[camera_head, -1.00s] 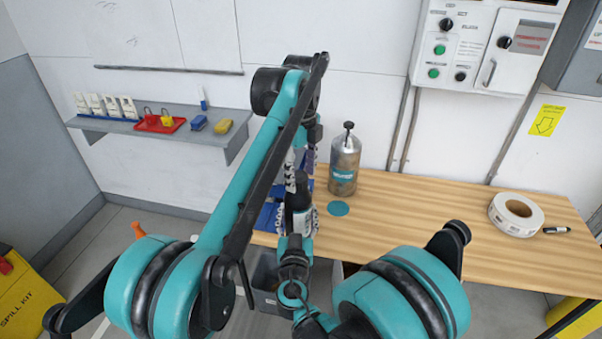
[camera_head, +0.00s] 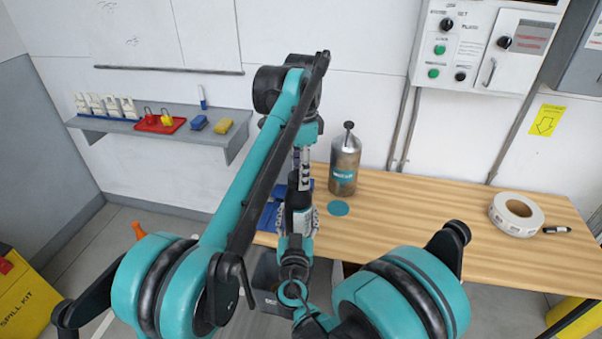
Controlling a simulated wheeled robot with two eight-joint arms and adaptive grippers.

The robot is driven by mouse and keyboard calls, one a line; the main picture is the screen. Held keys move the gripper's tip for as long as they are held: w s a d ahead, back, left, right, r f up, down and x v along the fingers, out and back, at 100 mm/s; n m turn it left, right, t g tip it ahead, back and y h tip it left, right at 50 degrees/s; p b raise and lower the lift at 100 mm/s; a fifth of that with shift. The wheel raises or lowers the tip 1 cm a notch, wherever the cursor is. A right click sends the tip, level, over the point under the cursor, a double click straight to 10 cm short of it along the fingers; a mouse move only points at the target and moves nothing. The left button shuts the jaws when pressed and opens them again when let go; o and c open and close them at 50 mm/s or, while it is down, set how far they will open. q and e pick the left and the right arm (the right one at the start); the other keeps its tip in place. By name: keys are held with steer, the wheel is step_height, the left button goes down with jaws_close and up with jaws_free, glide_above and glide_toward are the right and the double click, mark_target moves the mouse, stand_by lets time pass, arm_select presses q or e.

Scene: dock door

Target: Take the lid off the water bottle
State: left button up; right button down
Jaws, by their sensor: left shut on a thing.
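My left gripper (camera_head: 303,178) hangs down from the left arm, left of the metal canister. It is shut on the dark top of the water bottle (camera_head: 299,199), which I take to be the lid. The bottle is upright, dark above with a pale, teal-marked lower part, near the table's left end. My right gripper (camera_head: 300,222) comes up from below, with its fingers on both sides of the bottle's lower part. The arms hide much of the bottle, and I cannot see whether the lid is apart from it.
A metal canister (camera_head: 345,166) with a black knob stands on the wooden table (camera_head: 420,210) beside a teal disc (camera_head: 338,208). Blue bins (camera_head: 268,215) sit behind the grippers. The table's middle is clear.

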arm_select(q)
steer(key=n, duration=0.7)
steer(key=shift+w+f, duration=0.1)
steer(key=shift+w, duration=0.15)
steer(key=n, duration=0.7)
steer(key=shift+a+n, duration=0.25)
steer(key=shift+n, duration=0.05)
steer(key=n, duration=0.4)
steer(key=shift+s+a+n, duration=0.1)
steer(key=shift+n, duration=0.2)
steer(key=n, duration=0.6)
steer(key=shift+s+n, duration=0.25)
steer(key=shift+n, duration=0.05)
steer(key=shift+r, duration=0.4)
steer(key=shift+a+r, duration=0.1)
steer(key=shift+r, duration=0.75)
steer(key=shift+w, duration=0.1)
